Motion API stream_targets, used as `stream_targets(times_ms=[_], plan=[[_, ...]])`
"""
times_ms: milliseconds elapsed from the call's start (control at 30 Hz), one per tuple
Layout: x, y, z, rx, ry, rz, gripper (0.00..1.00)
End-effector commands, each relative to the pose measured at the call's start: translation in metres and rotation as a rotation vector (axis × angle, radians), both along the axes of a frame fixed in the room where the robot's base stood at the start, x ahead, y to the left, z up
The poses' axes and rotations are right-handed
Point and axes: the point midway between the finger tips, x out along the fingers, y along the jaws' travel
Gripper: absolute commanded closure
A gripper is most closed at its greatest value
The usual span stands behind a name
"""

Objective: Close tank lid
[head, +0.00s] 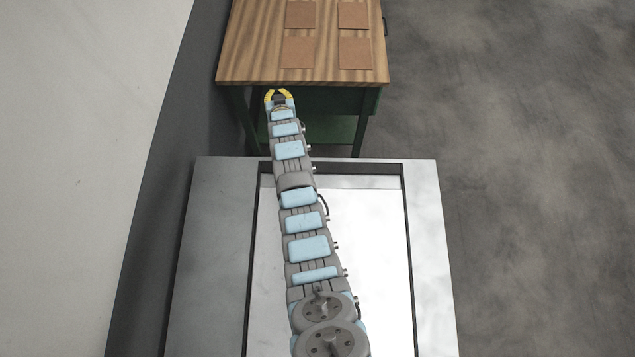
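My gripper (278,93) has yellow fingers and is at the far end of my outstretched arm, just in front of the wooden table's near edge. Its fingertips are apart and nothing shows between them. I cannot make out a tank or a tank lid for certain. A grey metal frame (215,250) lies under my arm, with a bright, flat, pale surface (375,260) inside it. I cannot tell whether this is part of a tank or of my own base. My arm hides part of it.
A wood-topped table (245,45) with a dark green body stands ahead, with several flat brown squares (298,53) on top. A dark wall band and a pale surface run along the left. Grey floor (510,150) on the right is clear.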

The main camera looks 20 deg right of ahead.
Motion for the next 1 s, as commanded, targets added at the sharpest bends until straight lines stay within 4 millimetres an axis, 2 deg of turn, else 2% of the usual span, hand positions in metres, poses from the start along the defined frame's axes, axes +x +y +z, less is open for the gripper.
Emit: stream_targets(times_ms=[33, 233, 400, 500, 733, 900, 1000], plan=[[0.006, -0.007, -0.015, 0.014, 0.064, -0.008, 1.00], [0.001, -0.030, -0.058, 0.079, 0.356, -0.035, 1.00], [-0.023, -0.044, -0.081, 0.143, 0.609, -0.058, 1.00], [-0.043, -0.051, -0.085, 0.181, 0.755, -0.071, 1.00], [-0.105, -0.059, -0.075, 0.278, 1.090, -0.099, 1.00], [-0.152, -0.060, -0.049, 0.343, 1.306, -0.112, 1.00], [-0.173, -0.060, -0.035, 0.372, 1.398, -0.117, 1.00]])
